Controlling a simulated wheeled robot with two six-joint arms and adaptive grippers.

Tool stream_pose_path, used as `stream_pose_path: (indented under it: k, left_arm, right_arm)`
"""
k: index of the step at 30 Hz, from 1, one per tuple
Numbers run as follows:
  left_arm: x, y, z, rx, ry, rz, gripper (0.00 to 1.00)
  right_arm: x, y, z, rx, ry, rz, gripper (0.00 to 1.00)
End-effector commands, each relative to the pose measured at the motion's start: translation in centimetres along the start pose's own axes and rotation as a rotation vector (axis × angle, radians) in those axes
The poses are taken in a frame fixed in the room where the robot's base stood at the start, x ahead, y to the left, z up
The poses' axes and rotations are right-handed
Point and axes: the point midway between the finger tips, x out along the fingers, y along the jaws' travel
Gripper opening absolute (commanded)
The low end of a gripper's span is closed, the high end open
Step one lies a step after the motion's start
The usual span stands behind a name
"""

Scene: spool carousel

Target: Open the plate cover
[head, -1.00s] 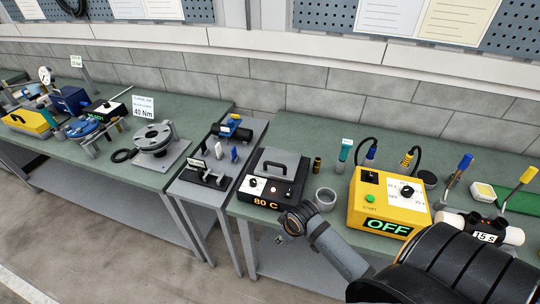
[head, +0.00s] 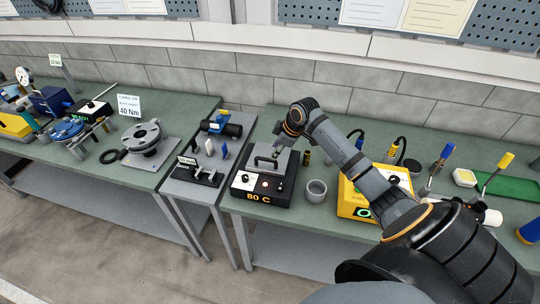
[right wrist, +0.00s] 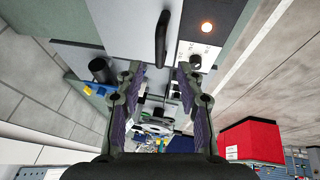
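The plate cover (head: 287,165) is a grey lid lying flat on the black heating box (head: 262,196), which reads 80 C. A black handle (head: 264,162) stands on the cover; in the right wrist view the handle (right wrist: 162,38) lies just beyond the fingertips, roughly in line with the gap between them. My right gripper (right wrist: 160,72) is open with nothing between its fingers. In the head view my right arm reaches over the box and the gripper (head: 280,149) is close above the cover, partly hidden by the wrist. My left gripper is not in view.
A grey cup (head: 316,192) stands right of the box, and a yellow box (head: 352,204) is partly hidden behind my right arm. A dark small cylinder (head: 307,157) stands close to the cover. Left, a narrow table holds a black fixture (head: 203,176).

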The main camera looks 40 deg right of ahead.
Motion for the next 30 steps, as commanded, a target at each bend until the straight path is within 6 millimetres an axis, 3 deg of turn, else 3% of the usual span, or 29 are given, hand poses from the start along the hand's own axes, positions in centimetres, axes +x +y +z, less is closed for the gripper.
stream_pose_path:
  k: [9,20,28,30]
  left_arm:
    - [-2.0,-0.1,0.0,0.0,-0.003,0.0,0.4]
    - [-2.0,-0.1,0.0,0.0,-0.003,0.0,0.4]
    - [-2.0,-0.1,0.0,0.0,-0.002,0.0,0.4]
    - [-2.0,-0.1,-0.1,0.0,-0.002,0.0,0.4]
  right_arm:
    - [5.6,0.0,-0.2,0.003,0.001,-0.002,0.37]
    - [6.7,-0.1,0.0,-0.001,-0.001,0.0,0.37]
    - [6.7,-0.1,0.0,0.0,-0.001,0.0,0.04]
    - [6.7,-0.1,0.0,0.0,-0.001,0.0,0.0]
